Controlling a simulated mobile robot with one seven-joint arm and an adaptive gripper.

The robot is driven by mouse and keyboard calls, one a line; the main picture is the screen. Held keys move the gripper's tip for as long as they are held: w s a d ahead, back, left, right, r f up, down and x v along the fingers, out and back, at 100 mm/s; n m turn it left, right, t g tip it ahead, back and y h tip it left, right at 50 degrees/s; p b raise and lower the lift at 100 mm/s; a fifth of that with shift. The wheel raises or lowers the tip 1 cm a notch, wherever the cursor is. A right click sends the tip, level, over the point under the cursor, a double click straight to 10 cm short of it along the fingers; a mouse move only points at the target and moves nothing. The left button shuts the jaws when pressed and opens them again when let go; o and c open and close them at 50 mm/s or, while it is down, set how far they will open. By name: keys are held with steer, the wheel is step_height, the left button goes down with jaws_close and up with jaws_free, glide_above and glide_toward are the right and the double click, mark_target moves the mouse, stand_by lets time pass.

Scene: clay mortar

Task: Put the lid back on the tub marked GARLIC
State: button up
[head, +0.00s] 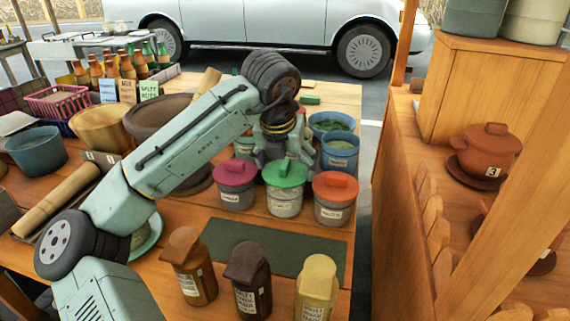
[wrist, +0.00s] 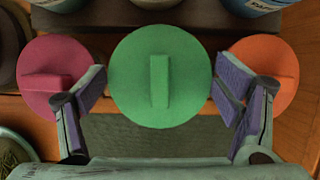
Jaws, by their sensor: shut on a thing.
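A green round lid (head: 284,172) with a bar handle sits over a grey labelled tub (head: 284,205) in the middle of the front row. It also shows in the wrist view (wrist: 160,75), centred between my fingers. My gripper (head: 283,152) is shut on the green lid, with a purple-padded finger at each side of its rim. I cannot tell whether the lid rests on the tub or is slightly above it. The tub labels are too small to read, so I cannot tell which says GARLIC.
A magenta-lidded tub (head: 235,185) stands left and an orange-lidded tub (head: 335,197) right, both close. Blue open tubs (head: 340,152) stand behind. A dark green mat (head: 270,246) lies clear in front, with several jars (head: 247,280) nearer. A wooden shelf (head: 440,200) is at right.

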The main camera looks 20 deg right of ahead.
steer(key=shift+r+p, duration=0.1)
steer(key=shift+p, duration=0.25)
steer(key=shift+c, duration=0.7)
steer(key=shift+p, duration=0.3)
steer(key=shift+a, duration=0.1)
jaws_close()
steer(key=shift+r+p, duration=0.45)
steer(key=shift+p, duration=0.25)
stand_by(0.4)
steer(key=c, duration=0.6)
jaws_free()
steer(key=shift+o, duration=0.7)
steer(key=o, duration=0.4)
